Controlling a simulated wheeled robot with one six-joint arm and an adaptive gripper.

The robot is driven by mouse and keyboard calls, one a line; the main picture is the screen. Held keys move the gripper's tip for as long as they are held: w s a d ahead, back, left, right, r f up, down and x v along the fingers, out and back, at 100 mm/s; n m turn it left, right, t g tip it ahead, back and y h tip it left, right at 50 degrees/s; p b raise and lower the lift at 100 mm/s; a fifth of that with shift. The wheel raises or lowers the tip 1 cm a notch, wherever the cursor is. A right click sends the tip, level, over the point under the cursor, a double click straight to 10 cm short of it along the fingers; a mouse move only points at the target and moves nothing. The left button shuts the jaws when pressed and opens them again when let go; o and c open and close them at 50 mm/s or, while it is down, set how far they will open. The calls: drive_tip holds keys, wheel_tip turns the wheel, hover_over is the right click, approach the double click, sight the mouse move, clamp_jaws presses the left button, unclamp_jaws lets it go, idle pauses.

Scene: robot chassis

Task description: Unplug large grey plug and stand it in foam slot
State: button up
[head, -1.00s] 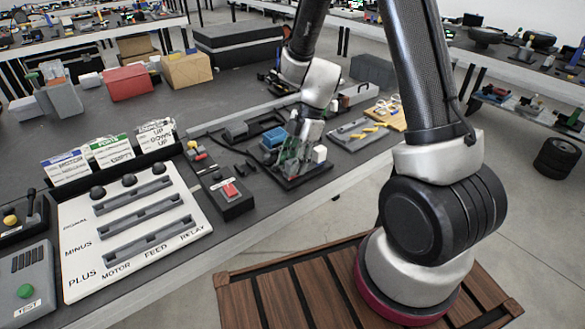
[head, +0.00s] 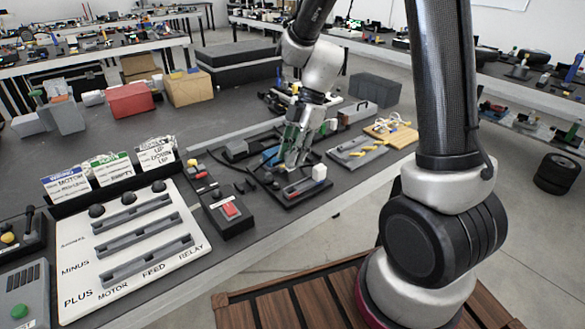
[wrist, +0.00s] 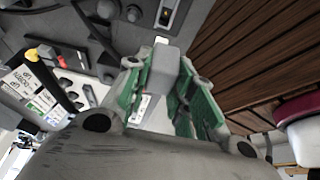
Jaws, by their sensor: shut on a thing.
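My gripper (head: 290,164) is low over the black tray on the bench. In the wrist view its green-lined fingers (wrist: 162,95) are shut on a grey block-shaped plug (wrist: 163,70). The plug sits between the finger pads, and part of it is hidden by them. The black tray (head: 290,204) holds a grey strip and an upright white block (head: 319,172). I cannot tell whether the plug touches the tray. I cannot tell for sure which part is the foam slot.
A black box with a red button (head: 230,209) stands left of the tray. The white panel (head: 75,250) with grey strips and label cards (head: 112,168) are farther left. A wooden board with cables (head: 390,130) lies at the right.

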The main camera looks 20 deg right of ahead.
drive_tip(key=shift+r, duration=0.45)
drive_tip(key=w+a+f, duration=0.4)
drive_tip(key=w+a, duration=0.5)
drive_tip(key=a, duration=0.3)
drive_tip(key=shift+w, duration=0.15)
idle(0.5)
drive_tip(key=shift+f, duration=0.2)
drive_tip(key=shift+f, duration=2.25)
drive_tip(key=shift+f, duration=1.3)
drive_tip(key=o, duration=1.1)
